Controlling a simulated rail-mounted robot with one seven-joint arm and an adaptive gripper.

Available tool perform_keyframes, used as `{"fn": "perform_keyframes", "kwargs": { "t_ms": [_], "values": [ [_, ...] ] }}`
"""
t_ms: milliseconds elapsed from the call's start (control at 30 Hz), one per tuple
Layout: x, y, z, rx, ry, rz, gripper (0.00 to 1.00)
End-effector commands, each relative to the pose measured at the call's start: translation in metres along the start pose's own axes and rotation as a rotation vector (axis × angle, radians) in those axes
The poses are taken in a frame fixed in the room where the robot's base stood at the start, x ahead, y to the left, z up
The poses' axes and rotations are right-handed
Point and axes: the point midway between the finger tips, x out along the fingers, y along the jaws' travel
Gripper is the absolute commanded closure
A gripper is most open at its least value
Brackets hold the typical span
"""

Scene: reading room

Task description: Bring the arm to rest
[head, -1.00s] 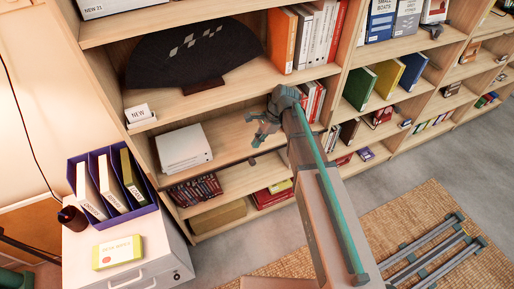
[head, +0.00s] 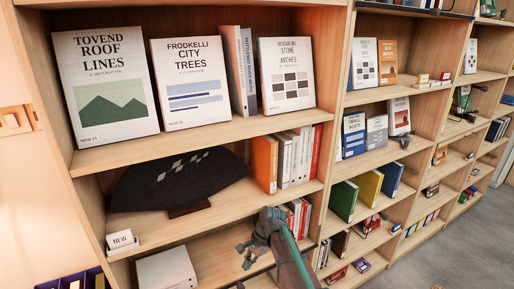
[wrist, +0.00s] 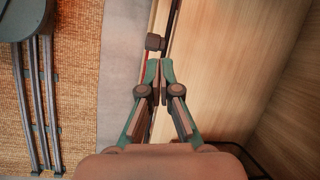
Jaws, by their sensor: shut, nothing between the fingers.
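My gripper (head: 246,258) shows at the bottom middle of the head view, in front of the shelf below the black fan. In the wrist view my gripper (wrist: 160,75) has its green-tipped fingers together, with nothing between them. It hangs above a wooden shelf edge, apart from any book as far as I can see. My arm runs down out of the head view at the bottom, so most of it is hidden.
A bookcase fills the head view. The fan (head: 180,185), an orange book (head: 264,163) and a NEW sign (head: 121,240) stand near my gripper. A small dark block (wrist: 155,42) sits at the shelf edge beyond my fingertips. A woven mat (wrist: 75,85) lies left.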

Motion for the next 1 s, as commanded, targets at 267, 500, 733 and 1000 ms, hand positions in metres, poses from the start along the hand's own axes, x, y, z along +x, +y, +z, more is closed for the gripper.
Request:
{"fn": "perform_keyframes", "kwargs": {
  "t_ms": [267,500,733,1000],
  "values": [
    [0.069,0.09,-0.026,-0.351,0.076,0.108,1.0],
    [0.135,0.197,-0.038,-0.573,0.056,0.25,1.0],
    [0.184,0.302,-0.029,-0.71,-0.019,0.374,1.0],
    [0.225,0.419,0.006,-0.747,-0.149,0.485,1.0]
  ]
}}
